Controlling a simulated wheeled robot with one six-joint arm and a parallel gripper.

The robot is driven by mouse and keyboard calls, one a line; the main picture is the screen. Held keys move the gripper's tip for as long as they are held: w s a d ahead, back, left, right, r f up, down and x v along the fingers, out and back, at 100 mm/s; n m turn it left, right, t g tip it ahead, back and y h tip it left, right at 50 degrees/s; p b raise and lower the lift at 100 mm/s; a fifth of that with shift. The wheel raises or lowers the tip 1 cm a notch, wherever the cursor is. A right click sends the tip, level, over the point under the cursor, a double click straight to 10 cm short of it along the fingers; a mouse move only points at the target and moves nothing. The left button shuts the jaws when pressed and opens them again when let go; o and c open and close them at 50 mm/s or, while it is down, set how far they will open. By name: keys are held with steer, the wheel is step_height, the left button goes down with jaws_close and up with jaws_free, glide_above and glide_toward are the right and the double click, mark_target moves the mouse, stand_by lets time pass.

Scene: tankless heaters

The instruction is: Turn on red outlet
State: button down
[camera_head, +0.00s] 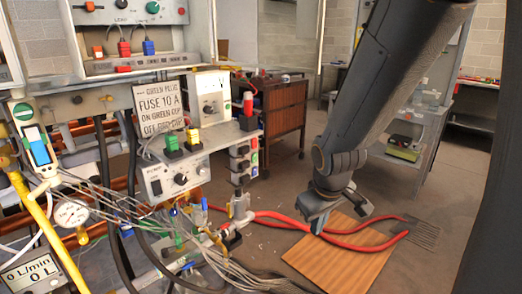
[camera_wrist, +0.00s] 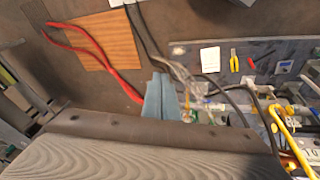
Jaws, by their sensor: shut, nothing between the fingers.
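Several red parts show in the head view, and I cannot tell for sure which is the red outlet. Red hoses (camera_head: 345,231) run from the pipe fittings on the bench edge, over a wooden board on the floor. A red-topped cylinder (camera_head: 248,104) stands at the bench's right end. A red plug (camera_head: 124,48) sits on the upper panel. My gripper (camera_head: 320,222) hangs at the right, pointing down, above the board and apart from the bench. In the wrist view my gripper (camera_wrist: 160,98) is shut and empty. The red hoses (camera_wrist: 95,55) lie beyond it at upper left.
The bench at left carries a yellow pipe (camera_head: 45,225), a pressure gauge (camera_head: 71,213), loose cables and a control box (camera_head: 177,178). The wooden board (camera_head: 340,258) lies on the floor. A brown cabinet (camera_head: 285,115) stands behind. Floor right of the bench is mostly open.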

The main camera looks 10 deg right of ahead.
mark_target(255, 147)
steer(key=w+d+r+n+t+y+b, duration=0.1)
steer(key=w+d+n+t, duration=0.2)
steer(key=w, duration=0.5)
steer(key=w+r+n+t, duration=0.2)
steer(key=w+n+t, duration=0.1)
steer(key=w+n, duration=0.4)
steer(key=w+a+r+n+t+y+b, duration=0.1)
steer(key=w+a+r+n+t+y, duration=0.2)
steer(key=r+n+y, duration=0.3)
steer(key=shift+w+a+n+t+y+b, duration=0.3)
steer(key=shift+w+n+t+y, duration=0.5)
steer(key=shift+n+y, duration=1.25)
steer(key=shift+w+n+h, duration=0.1)
steer(key=shift+n+h, duration=0.45)
steer(key=p+x, duration=0.2)
steer(key=x, duration=1.2)
steer(key=shift+a+f, duration=0.1)
